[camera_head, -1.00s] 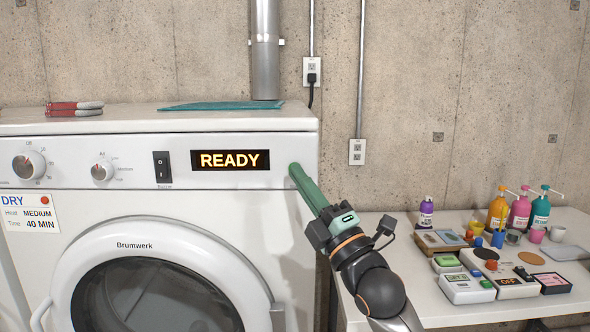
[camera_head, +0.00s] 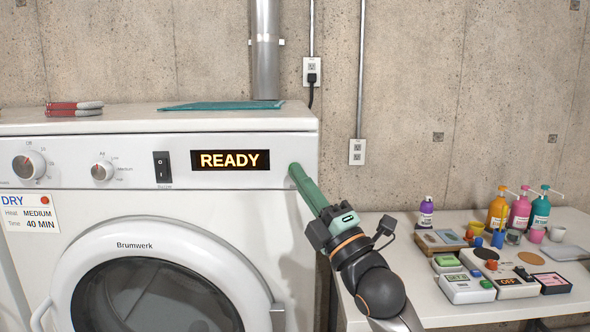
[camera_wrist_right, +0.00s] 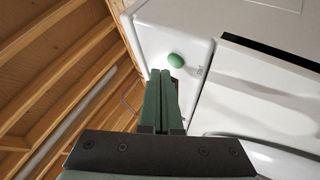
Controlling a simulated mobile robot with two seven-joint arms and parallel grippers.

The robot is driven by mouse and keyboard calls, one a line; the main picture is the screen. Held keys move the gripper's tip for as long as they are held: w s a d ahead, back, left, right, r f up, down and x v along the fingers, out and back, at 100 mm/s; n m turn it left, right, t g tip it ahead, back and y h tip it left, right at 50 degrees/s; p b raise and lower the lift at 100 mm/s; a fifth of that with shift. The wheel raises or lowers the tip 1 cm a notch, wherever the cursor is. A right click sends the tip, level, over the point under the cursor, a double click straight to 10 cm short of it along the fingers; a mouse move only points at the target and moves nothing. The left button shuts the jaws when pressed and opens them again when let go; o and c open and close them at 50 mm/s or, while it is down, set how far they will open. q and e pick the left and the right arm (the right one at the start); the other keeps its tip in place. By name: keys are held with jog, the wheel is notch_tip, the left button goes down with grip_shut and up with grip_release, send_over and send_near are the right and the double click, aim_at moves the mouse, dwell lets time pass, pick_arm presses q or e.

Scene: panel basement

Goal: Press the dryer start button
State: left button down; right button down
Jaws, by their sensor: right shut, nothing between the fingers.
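The white dryer (camera_head: 215,205) stands at the left with its round door closed. Its display (camera_head: 230,160) reads READY in orange. In the right wrist view, a round green button (camera_wrist_right: 176,60) sits on the dryer's white front, just beyond my fingertips. In the head view, the button is largely or wholly hidden by my fingers. My right gripper (camera_head: 297,174) is at the upper right of the dryer's front panel, its green fingers together with nothing between them. It also shows in the right wrist view (camera_wrist_right: 162,80). Contact with the button cannot be told. My left gripper is out of view.
Two knobs (camera_head: 29,165) (camera_head: 102,171) and a black rocker switch (camera_head: 162,167) are left of the display. A card (camera_head: 31,214) reads DRY, MEDIUM, 40 MIN. A white table (camera_head: 437,316) at right holds bottles and small devices. A concrete wall (camera_head: 420,60) stands behind.

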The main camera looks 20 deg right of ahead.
dwell(0.3)
jog(key=shift+w+d, duration=0.1)
jog(key=shift+w, duration=0.25)
jog(key=shift+w, duration=0.1)
dwell(0.4)
